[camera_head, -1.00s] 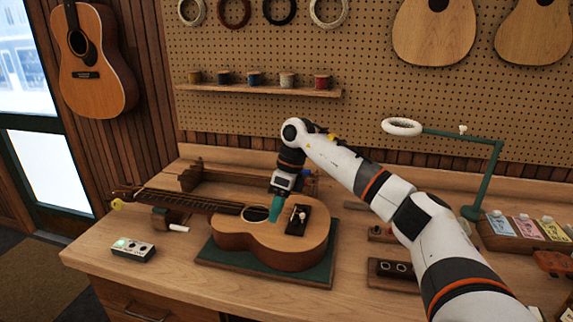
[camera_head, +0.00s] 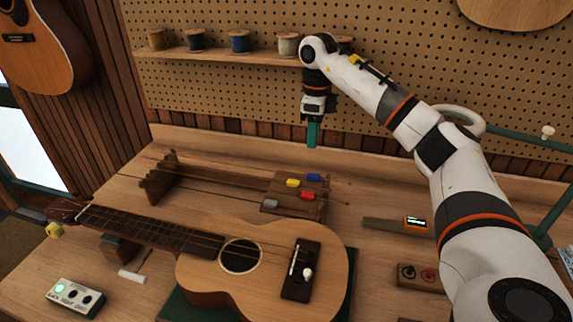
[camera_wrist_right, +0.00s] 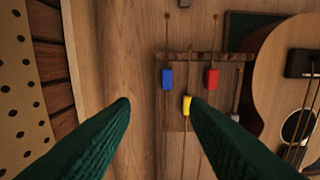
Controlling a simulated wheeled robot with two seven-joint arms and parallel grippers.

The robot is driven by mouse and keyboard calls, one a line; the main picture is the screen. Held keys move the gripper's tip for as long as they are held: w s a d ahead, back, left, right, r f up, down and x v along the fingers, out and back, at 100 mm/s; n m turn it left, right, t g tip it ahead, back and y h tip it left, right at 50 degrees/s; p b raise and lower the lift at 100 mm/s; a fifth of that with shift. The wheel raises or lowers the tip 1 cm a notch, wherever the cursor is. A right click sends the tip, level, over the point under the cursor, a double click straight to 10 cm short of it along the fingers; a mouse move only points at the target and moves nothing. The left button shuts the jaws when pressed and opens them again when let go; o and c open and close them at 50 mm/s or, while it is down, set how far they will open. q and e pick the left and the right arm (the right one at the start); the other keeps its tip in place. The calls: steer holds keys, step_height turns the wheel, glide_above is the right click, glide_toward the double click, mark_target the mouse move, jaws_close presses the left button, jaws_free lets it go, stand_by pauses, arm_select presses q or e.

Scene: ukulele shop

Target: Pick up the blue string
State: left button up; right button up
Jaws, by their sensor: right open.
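The blue string's blue tag (camera_head: 314,177) sits at the right end of a wooden string rack (camera_head: 268,207) behind the ukulele. It also shows in the right wrist view as a blue tag (camera_wrist_right: 168,78), with its thin string running along the rack. A yellow tag (camera_head: 293,183) and a red tag (camera_head: 307,195) sit close beside it. My right gripper (camera_head: 313,136) points down, above and behind the tags. In the wrist view its green fingers (camera_wrist_right: 160,106) are spread and empty, with the blue tag beyond them. My left gripper is out of view.
The ukulele (camera_head: 210,285) lies in front of the rack. A white tuner box (camera_head: 76,297) is at front left. A green-armed lamp (camera_head: 530,138) and a small lit device (camera_head: 415,223) are to the right. A shelf of spools (camera_head: 215,53) is on the pegboard.

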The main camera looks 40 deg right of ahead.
glide_above(310, 174)
steer(key=f, duration=0.3)
steer(key=f+p, duration=0.1)
steer(key=f, duration=0.1)
steer(key=shift+d, duration=0.3)
steer(key=shift+f, duration=0.65)
steer(key=f+p, duration=0.2)
steer(key=f, duration=0.1)
steer(key=shift+s+a+f, duration=0.15)
steer(key=shift+a+f, duration=0.1)
steer(key=shift+a, duration=0.1)
steer(key=shift+f, duration=0.45)
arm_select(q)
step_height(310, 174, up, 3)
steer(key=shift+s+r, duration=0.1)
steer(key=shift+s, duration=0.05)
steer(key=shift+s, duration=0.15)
arm_select(e)
jaws_close()
